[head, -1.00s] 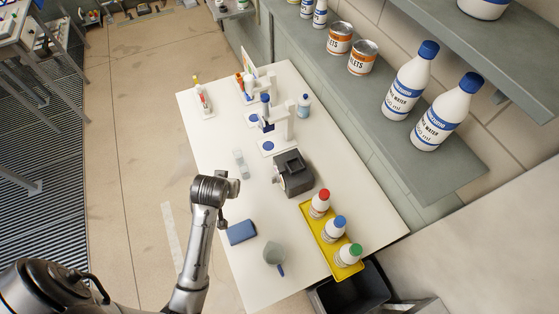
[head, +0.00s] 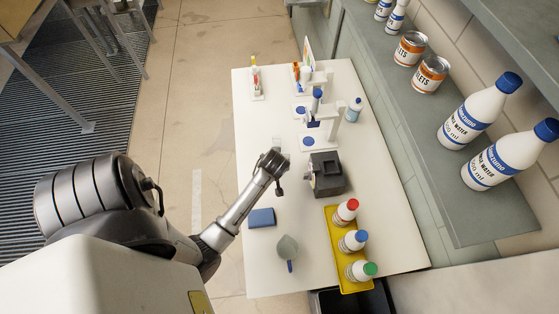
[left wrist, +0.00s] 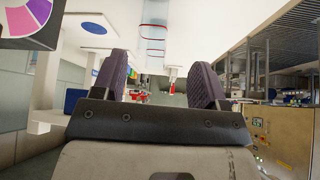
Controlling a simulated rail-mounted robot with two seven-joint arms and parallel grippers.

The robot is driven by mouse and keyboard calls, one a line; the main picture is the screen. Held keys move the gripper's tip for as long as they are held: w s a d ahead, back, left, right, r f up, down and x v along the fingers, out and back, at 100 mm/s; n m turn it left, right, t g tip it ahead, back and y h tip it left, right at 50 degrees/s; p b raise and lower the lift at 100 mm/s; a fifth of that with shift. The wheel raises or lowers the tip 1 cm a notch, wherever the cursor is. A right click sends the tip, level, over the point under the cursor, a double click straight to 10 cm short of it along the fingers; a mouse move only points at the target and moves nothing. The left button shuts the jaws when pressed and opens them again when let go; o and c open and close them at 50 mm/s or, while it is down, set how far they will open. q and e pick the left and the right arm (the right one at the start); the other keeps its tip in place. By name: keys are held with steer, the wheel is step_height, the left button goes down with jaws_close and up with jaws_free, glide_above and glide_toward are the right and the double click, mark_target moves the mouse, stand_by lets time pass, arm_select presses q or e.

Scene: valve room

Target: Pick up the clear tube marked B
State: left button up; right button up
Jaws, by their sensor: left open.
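A small clear object (head: 276,141), likely the tube, lies on the white table (head: 262,185) in the head view, just beyond my left gripper (head: 272,160), which partly covers it. In the left wrist view a clear tube (left wrist: 153,42) with a thin red band and bluish parts shows ahead, above the gap between the fingers. My left gripper also shows there (left wrist: 160,78), its two dark ridged fingers apart with nothing between them. The tube stands clear of the fingers. I cannot read a letter B on it. My right gripper is not in view.
A dark box device (head: 326,175) stands close right of the left gripper. A white stand (head: 330,112) and racks stand beyond.

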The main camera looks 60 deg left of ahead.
arm_select(q)
steer(key=shift+x, duration=1.5)
steer(key=shift+w+d+x, duration=0.15)
steer(key=shift+x, duration=0.8)
steer(key=shift+w+d+x, duration=0.15)
steer(key=shift+d+x, duration=0.05)
steer(key=shift+x, duration=1.5)
steer(key=c, duration=1.1)
